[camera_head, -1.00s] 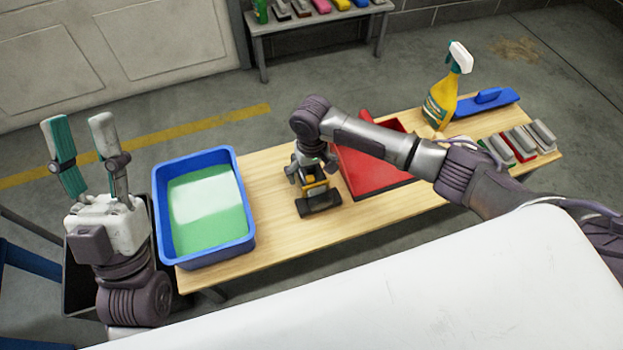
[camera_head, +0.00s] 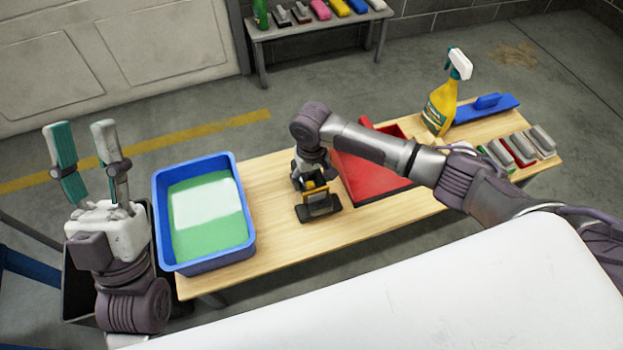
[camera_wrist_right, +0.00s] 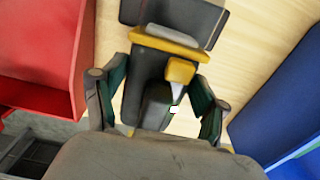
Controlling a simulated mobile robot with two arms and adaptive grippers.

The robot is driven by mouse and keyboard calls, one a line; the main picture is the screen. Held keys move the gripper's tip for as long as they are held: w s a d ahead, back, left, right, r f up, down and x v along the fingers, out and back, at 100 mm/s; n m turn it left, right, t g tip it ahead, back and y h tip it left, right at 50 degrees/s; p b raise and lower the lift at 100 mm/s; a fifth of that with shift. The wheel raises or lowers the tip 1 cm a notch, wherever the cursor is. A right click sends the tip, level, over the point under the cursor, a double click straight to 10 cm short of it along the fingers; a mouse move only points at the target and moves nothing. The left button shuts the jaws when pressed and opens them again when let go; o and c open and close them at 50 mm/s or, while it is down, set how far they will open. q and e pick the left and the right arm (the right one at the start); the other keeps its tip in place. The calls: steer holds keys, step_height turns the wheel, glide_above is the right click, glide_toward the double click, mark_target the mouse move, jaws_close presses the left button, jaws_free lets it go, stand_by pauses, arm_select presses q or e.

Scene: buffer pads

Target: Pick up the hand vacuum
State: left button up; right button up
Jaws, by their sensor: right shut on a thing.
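The hand vacuum (camera_head: 319,206) is black and yellow, on the wooden table between the blue tub and the red tray. It also shows in the right wrist view (camera_wrist_right: 176,42), with its dark handle between the fingers. My right gripper (camera_head: 310,180) points down and is shut on the hand vacuum; its fingertips are partly hidden by the wrist in the head view. In the right wrist view my right gripper (camera_wrist_right: 165,100) has one finger on each side of the handle. My left gripper (camera_head: 82,145) is open and empty, pointing up left of the blue tub.
A blue tub (camera_head: 248,255) with green and white contents stands on the left of the table (camera_head: 270,185). A red tray (camera_head: 375,180) lies right of the vacuum. A yellow spray bottle (camera_head: 440,105), a blue float (camera_head: 488,106) and several grey-handled brushes (camera_head: 520,148) are further right.

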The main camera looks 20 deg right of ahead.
step_height(320, 180, up, 4)
steer(key=shift+f+p, duration=0.1)
steer(key=shift+p, duration=1.05)
arm_select(q)
steer(key=w+f+g+y+p, duration=0.2)
steer(key=w+f+g+y, duration=0.35)
steer(key=f+g, duration=0.7)
arm_select(e)
steer(key=s+d+r, duration=0.2)
steer(key=shift+s+d+r, duration=0.15)
steer(key=shift+d+r, duration=0.2)
steer(key=shift+d, duration=0.05)
arm_select(q)
steer(key=s+a+f+g+p, duration=0.1)
steer(key=s+a+f+g, duration=0.1)
steer(key=s+f+g, duration=0.2)
steer(key=s+a+f+g+y+p, duration=0.1)
steer(key=s+f+g, duration=0.3)
steer(key=f, duration=0.6)
steer(key=shift+a+n+p, duration=0.4)
steer(key=shift+a+p, duration=0.35)
steer(key=shift+a, duration=0.1)
arm_select(e)
steer(key=s+d+r, duration=0.4)
steer(key=s+d, duration=0.1)
steer(key=d, duration=0.1)
steer(key=shift+r, duration=0.25)
